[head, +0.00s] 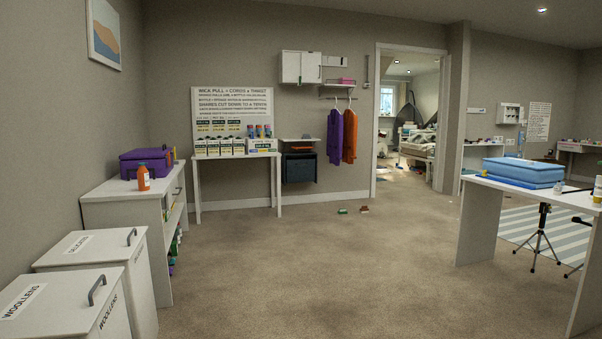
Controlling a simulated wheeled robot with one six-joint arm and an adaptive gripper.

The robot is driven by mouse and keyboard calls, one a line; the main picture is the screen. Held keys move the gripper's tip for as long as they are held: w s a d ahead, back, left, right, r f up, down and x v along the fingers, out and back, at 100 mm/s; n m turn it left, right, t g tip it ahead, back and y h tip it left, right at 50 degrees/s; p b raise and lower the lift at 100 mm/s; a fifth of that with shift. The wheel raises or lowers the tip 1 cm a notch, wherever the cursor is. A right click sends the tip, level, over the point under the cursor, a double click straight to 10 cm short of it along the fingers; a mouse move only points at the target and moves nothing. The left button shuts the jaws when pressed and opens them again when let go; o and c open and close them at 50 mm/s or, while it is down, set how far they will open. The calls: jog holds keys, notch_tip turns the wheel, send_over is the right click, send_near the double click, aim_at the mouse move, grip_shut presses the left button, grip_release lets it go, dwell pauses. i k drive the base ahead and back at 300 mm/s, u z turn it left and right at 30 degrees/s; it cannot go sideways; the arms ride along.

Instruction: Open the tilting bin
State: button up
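A dark bin (300,169) hangs on the back wall under a small white shelf; something orange shows at its top. Its front looks upright, and I cannot tell whether it tilts. At the lower left stand two white bins with flat lids and grey handles. The nearer white bin (70,312) reads "WOOLLENS"; the farther white bin (100,250) has a label I cannot read fully. Both lids look shut. I cannot tell for certain which of these is the tilting bin. My gripper is not in view.
A white cabinet (120,212) with a purple case and an orange bottle stands along the left wall. A white table (236,157) with boxes is left of the dark bin. Small items (364,209) lie on the carpet near the doorway. The middle floor is clear; a table (482,220) stands right.

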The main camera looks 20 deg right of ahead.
aim_at(297, 169)
jog(key=z, duration=0.1)
jog(key=i, duration=0.7)
jog(key=z, duration=0.5)
jog(key=i, duration=1.9)
jog(key=z, duration=0.5)
jog(key=i, duration=4.05)
jog(key=u, duration=0.55)
jog(key=i, duration=1.9)
jog(key=u, duration=0.55)
jog(key=i, duration=0.85)
jog(key=u, duration=0.15)
